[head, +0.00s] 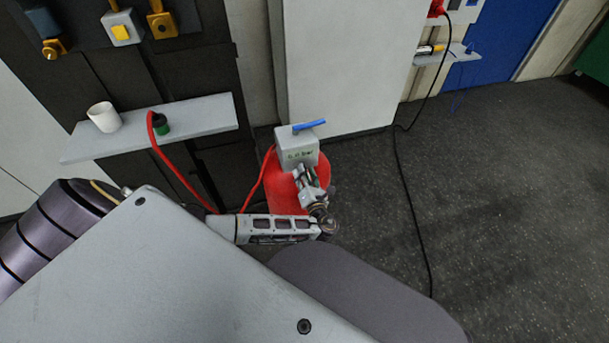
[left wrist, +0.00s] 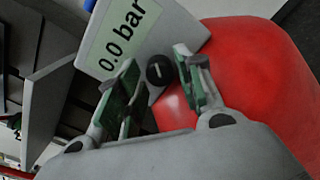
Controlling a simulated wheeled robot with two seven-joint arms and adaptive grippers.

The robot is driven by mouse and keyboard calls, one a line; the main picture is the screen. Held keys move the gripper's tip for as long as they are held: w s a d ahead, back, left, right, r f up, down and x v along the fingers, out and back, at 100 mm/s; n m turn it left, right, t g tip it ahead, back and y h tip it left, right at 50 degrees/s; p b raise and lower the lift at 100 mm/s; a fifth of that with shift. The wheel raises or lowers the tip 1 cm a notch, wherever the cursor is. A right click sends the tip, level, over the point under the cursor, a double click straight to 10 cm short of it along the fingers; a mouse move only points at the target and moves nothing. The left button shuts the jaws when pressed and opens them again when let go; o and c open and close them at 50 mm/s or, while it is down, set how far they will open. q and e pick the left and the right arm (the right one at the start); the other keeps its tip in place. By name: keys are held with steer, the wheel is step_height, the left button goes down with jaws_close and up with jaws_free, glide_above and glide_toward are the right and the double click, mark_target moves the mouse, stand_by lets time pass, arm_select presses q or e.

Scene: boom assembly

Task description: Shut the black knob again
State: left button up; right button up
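The black knob (left wrist: 159,70) sits on a light grey box (left wrist: 100,58) whose display reads "0.0 bar". A pale line runs across the knob's face. The box also shows in the head view (head: 297,148) on top of a red tank (head: 284,190), with a blue handle (head: 309,125) on its top. My left gripper (left wrist: 157,76) is open, its two fingers on either side of the knob with visible gaps. In the head view my left gripper (head: 311,187) is in front of the box and hides the knob. My right gripper is not in view.
A red hose (head: 180,175) runs from the shelf (head: 203,115) at the left towards the tank. The shelf holds a white cup (head: 104,117) and a green-and-black fitting (head: 161,124). A black cable (head: 410,190) lies on the clear floor at the right.

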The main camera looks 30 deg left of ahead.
arm_select(q)
steer(key=shift+w+a, duration=0.15)
steer(key=shift+c, duration=0.2)
steer(key=c, duration=0.7)
steer(key=shift+c, duration=0.2)
